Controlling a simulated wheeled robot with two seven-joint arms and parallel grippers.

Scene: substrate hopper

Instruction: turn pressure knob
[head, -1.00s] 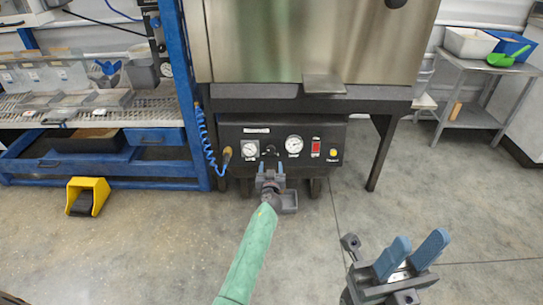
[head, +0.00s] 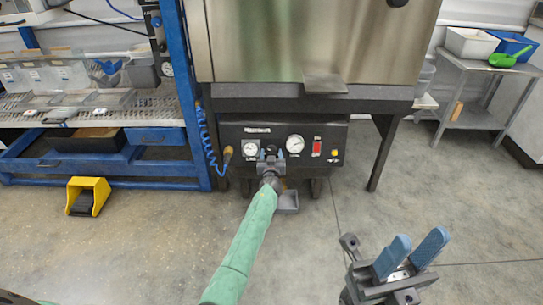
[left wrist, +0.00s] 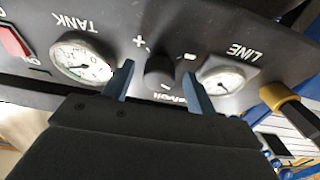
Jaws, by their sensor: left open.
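The pressure knob is a black round knob (left wrist: 161,72) on a dark control panel (head: 326,132), between the TANK gauge (left wrist: 82,58) and the LINE gauge (left wrist: 223,80). Plus and minus marks show beside it in the left wrist view. My left gripper (head: 270,153) is at the panel front. In the left wrist view its two blue fingers (left wrist: 160,84) stand open, one on each side of the knob; I cannot tell whether they touch it. My right gripper (head: 412,255) is open and empty at the lower right, away from the panel.
A red switch (head: 316,147) and a small yellow button (head: 335,152) are on the panel's right side. A blue coiled hose (head: 206,138) hangs at its left. A yellow foot pedal (head: 88,196) stands on the floor at left. Open floor lies in front.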

